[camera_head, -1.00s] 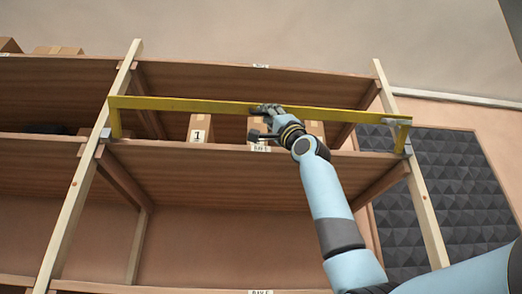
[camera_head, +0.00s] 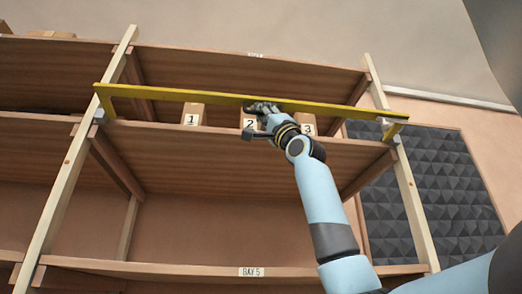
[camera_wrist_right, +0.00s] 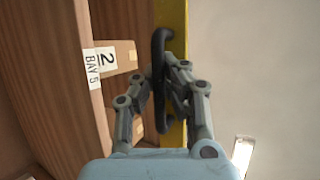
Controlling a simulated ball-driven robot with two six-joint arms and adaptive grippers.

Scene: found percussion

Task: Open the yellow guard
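The yellow guard (camera_head: 180,95) is a long bar with short end arms, spanning the front of the upper shelf bay. Its end arms meet grey brackets (camera_head: 388,130) on the posts and lean outward. My right gripper (camera_head: 262,107) is at the middle of the bar. In the right wrist view, the fingers of my right gripper (camera_wrist_right: 165,88) are closed around the black handle (camera_wrist_right: 161,45) on the yellow guard (camera_wrist_right: 175,20). The fingers hide part of the handle. My left gripper is out of view.
Behind the guard, cartons labelled 1 (camera_head: 193,113), 2 (camera_head: 249,124) and 3 (camera_head: 307,125) stand on the shelf board (camera_head: 170,132). Wooden posts (camera_head: 75,150) flank the bay. The bay below is empty.

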